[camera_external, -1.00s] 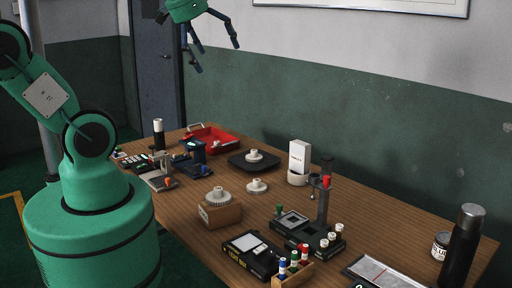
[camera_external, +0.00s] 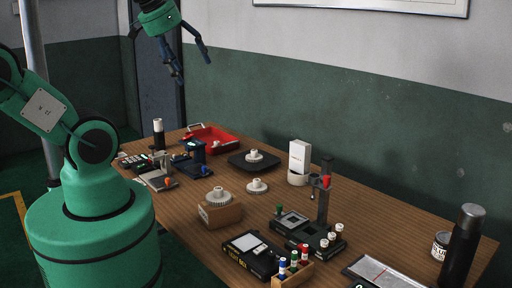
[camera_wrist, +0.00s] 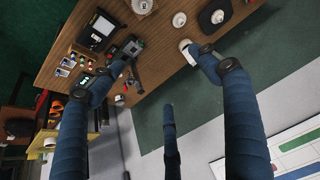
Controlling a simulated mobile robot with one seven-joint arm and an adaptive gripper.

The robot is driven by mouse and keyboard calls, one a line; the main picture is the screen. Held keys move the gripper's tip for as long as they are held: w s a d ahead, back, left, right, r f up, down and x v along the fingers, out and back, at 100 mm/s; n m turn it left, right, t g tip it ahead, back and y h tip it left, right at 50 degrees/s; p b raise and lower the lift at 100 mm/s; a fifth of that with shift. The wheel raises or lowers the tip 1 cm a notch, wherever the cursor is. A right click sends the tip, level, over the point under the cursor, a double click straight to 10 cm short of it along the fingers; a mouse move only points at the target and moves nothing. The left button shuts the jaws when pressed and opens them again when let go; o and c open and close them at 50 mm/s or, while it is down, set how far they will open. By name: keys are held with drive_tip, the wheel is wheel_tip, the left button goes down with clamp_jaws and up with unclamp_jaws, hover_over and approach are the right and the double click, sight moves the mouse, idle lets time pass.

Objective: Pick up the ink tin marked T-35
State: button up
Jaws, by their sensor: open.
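A small round tin (camera_external: 441,245) with a pale label and dark print stands near the right end of the table, beside a black flask. Its mark is too small to read, so I cannot tell whether it says T-35. My gripper (camera_external: 187,70) is open and empty, high above the far left part of the table. It is well away from the tin. In the wrist view, my spread fingers (camera_wrist: 160,60) have nothing between them, and I cannot pick out the tin for certain.
The wooden table (camera_external: 375,217) carries a black flask (camera_external: 463,245), a stand with a red part (camera_external: 323,195), a bottle rack (camera_external: 293,276), a cardboard box (camera_external: 220,214), a white box (camera_external: 299,157) and a red tray (camera_external: 222,137). A green and white wall (camera_external: 330,90) runs behind.

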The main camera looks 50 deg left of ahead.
drive_tip(key=w+d+r+p, duration=0.2)
drive_tip(key=w+d, duration=0.2)
drive_tip(key=w, duration=0.7)
drive_tip(key=w+d+r+p, duration=0.15)
drive_tip(key=w+d, duration=0.35)
drive_tip(key=w, duration=0.5)
drive_tip(key=w+d+f+p, duration=0.1)
drive_tip(key=w+d+f, duration=0.2)
drive_tip(key=w+d, duration=0.5)
drive_tip(key=w+d+f+p, duration=0.1)
drive_tip(key=w+d+f, duration=0.2)
drive_tip(key=w+d, duration=0.45)
drive_tip(key=w+d+f+m+p, duration=0.1)
drive_tip(key=w+d+f, duration=0.3)
drive_tip(key=d+f, duration=0.4)
drive_tip(key=w+d+f+p, duration=0.1)
drive_tip(key=w+d+f, duration=0.4)
drive_tip(key=d, duration=0.5)
drive_tip(key=s+d+f+m+g+p, duration=0.1)
drive_tip(key=s+d+f+p, duration=0.1)
drive_tip(key=d+f, duration=1.6)
wheel_tip(320, 180, down, 4)
drive_tip(key=shift+d+r+h, duration=0.25)
drive_tip(key=shift+d+h, duration=0.1)
drive_tip(key=shift+h, duration=0.05)
